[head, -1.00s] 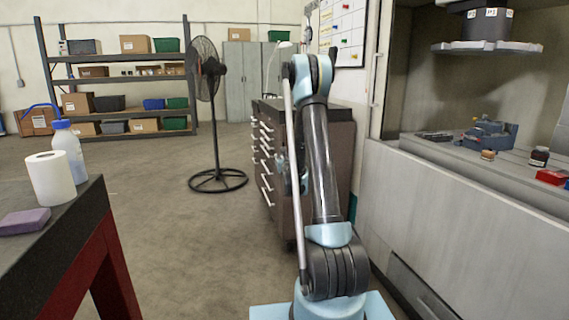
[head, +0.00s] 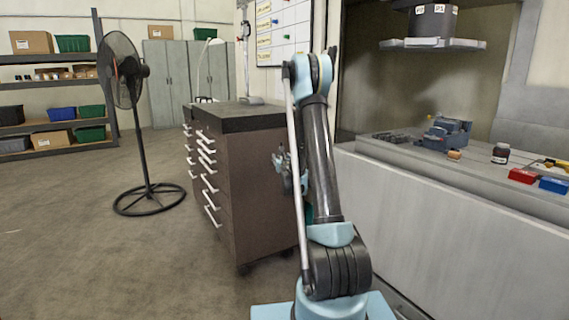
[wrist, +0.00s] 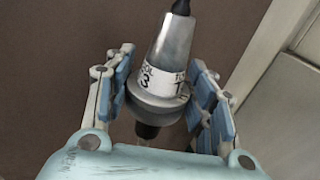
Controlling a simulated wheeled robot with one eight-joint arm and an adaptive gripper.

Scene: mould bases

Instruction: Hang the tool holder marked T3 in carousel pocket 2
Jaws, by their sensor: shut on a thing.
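My gripper (wrist: 166,62) is shut on a silver, cone-shaped tool holder (wrist: 172,55) in the wrist view. Its blue-padded fingers stand on both sides of it. The holder has a white label band with a 3 partly readable, a wide flange below and a dark tip at the top; it leans slightly right in the picture. In the head view my gripper (head: 284,170) is mostly hidden behind my arm, in front of the brown cabinet. The carousel (head: 430,43) is at the upper right, a dark drum with small white pocket labels above a grey plate; its top is cut off.
A brown drawer cabinet (head: 245,170) stands close behind my arm. The machine's grey front wall (head: 440,205) is to the right; its ledge carries a blue vise (head: 446,133), a dark jar (head: 501,153) and red and blue boxes. A fan (head: 148,190) stands left on open floor.

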